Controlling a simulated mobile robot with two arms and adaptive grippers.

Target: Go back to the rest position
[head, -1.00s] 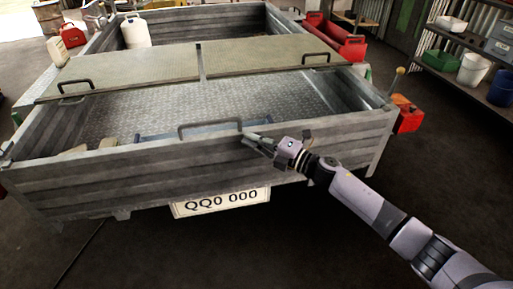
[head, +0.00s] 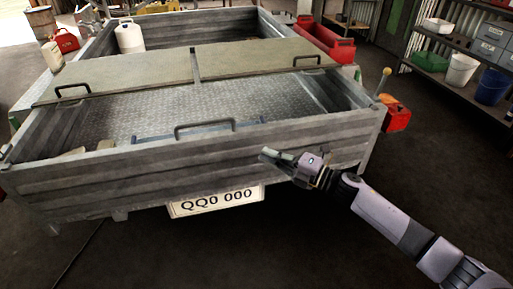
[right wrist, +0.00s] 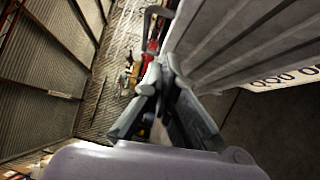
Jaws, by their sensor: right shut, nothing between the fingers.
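My right gripper (head: 268,156) is shut and empty, just behind the trailer's tailgate on the right side in the head view. In the right wrist view its fingers (right wrist: 163,75) are together, with the tailgate's grey slats beside them. The trailer (head: 110,178) has a dark handle (head: 218,124) on top of its tailgate. The gripper is apart from that handle, to its lower right. My left gripper is not in view.
A number plate (head: 216,202) hangs under the tailgate. A shelf (head: 440,58) with buckets and boxes stands at the right. The dark floor in front of the trailer is clear.

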